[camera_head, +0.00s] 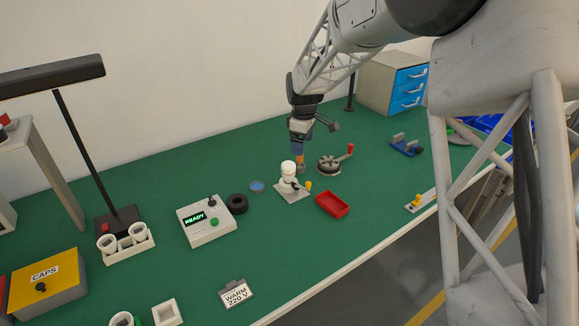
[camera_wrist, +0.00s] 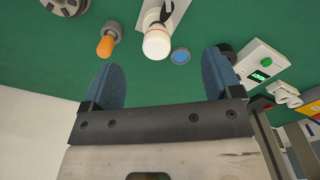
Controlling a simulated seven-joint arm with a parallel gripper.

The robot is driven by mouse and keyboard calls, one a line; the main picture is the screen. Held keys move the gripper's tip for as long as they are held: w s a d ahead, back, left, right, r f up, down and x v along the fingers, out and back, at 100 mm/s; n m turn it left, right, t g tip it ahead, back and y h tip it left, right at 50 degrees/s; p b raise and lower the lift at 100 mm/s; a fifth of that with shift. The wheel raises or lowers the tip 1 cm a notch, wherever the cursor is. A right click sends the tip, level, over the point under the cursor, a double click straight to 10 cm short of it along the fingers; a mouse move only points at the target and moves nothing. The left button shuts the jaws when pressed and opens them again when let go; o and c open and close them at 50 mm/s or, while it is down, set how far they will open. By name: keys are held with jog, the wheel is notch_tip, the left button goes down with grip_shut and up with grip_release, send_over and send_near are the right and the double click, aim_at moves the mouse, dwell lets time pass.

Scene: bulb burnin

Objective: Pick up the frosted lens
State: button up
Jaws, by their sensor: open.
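A small round blue disc with a grey rim (camera_head: 257,186) lies flat on the green bench, left of a white fixture. It also shows in the wrist view (camera_wrist: 180,56), beyond the fingertips. The white fixture (camera_head: 289,178) stands on a pale base and has a rounded white top (camera_wrist: 156,44). I cannot tell for sure whether the frosted lens is the disc or this top. My gripper (camera_head: 298,149) is above the bench behind the fixture. In the wrist view its blue fingers (camera_wrist: 162,70) are wide apart with nothing between them.
An orange-tipped piece in a grey ring (camera_wrist: 108,42) stands close to my gripper. A round device with a red-knobbed lever (camera_head: 330,164), a red tray (camera_head: 332,204), a black ring (camera_head: 237,204) and the READY box (camera_head: 206,220) are nearby. Bench is clear behind the disc.

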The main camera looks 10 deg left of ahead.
jog(key=n, duration=0.2)
send_over(289, 164)
jog(key=f, duration=0.4)
jog(key=shift+w+a+f, duration=0.1)
jog(key=shift+a+f, duration=0.1)
jog(key=shift+f, duration=0.1)
jog(key=shift+f, duration=0.1)
jog(key=shift+f, duration=1.2)
jog(key=shift+f, duration=0.15)
jog(key=shift+d+f, duration=0.1)
jog(key=shift+f, duration=2.35)
